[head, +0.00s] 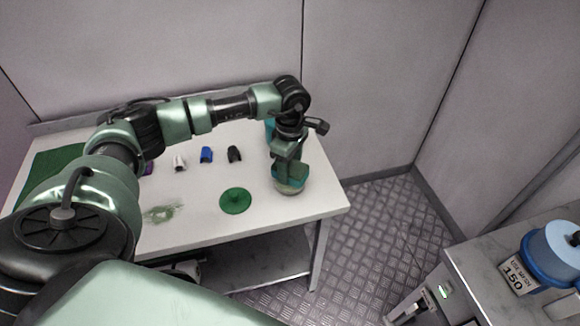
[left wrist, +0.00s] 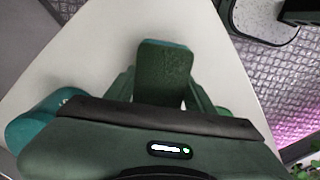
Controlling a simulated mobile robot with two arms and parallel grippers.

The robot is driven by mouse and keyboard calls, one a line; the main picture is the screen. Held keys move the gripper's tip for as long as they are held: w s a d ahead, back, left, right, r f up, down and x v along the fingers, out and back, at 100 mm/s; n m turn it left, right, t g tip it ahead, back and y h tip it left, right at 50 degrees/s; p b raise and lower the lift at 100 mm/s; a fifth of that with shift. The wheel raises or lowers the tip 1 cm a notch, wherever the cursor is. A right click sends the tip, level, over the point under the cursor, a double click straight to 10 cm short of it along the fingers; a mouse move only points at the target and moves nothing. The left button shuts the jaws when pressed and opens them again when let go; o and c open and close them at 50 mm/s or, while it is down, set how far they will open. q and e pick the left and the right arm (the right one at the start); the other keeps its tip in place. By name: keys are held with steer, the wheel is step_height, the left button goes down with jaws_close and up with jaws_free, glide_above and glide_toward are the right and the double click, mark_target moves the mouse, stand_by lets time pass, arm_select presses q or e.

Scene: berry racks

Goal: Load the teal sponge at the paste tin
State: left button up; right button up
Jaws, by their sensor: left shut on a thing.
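My left gripper (head: 288,165) points down near the right end of the white table and is shut on the teal sponge (head: 290,173). In the left wrist view the sponge (left wrist: 165,72) shows between the fingers, with a dark green speckled face and a teal edge. A round, pale-rimmed thing (head: 289,190), which looks like the paste tin, sits right under the sponge. The gripper hides most of it, so I cannot tell whether the sponge touches the paste. My right gripper is not in view.
A green disc (head: 235,201) lies left of the gripper on the white table (head: 205,232). A teal container (left wrist: 32,124) stands close by. Small white (head: 180,162), blue (head: 206,155) and black (head: 234,154) pieces lie farther back. A green smear (head: 162,213) marks the table.

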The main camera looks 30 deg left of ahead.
mark_target(290, 166)
arm_select(q)
steer(key=shift+f+b, duration=0.45)
steer(key=shift+f, duration=0.05)
stand_by(0.4)
steer(key=shift+s+f, duration=0.1)
stand_by(1.3)
steer(key=shift+r+p, duration=1.85)
steer(key=shift+r, duration=1.75)
